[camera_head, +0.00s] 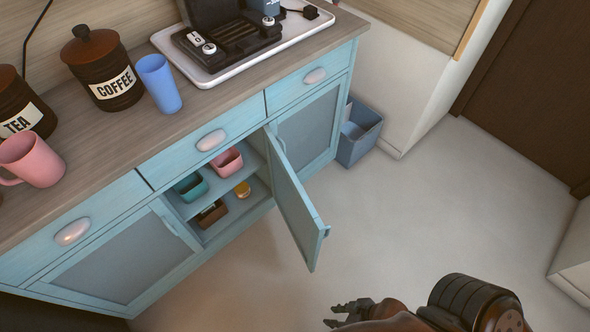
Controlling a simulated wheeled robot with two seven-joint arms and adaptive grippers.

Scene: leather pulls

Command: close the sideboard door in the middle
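The sideboard (105,205) is light blue with a wooden top. Its middle door (296,205) stands wide open, swung out into the room on hinges at the right side of the middle opening. A small pull (325,231) shows at the door's free edge. My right gripper (338,314) is at the bottom of the view, below and to the right of the door's lower corner, apart from it. Its fingers look spread with nothing between them. My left gripper is not in view.
The open compartment holds a teal bin (190,187), a pink bin (227,161), a brown box (211,214) and a small yellow item (242,189). A blue-grey bin (358,135) stands on the floor beside the sideboard. The floor (430,210) right of the door is clear.

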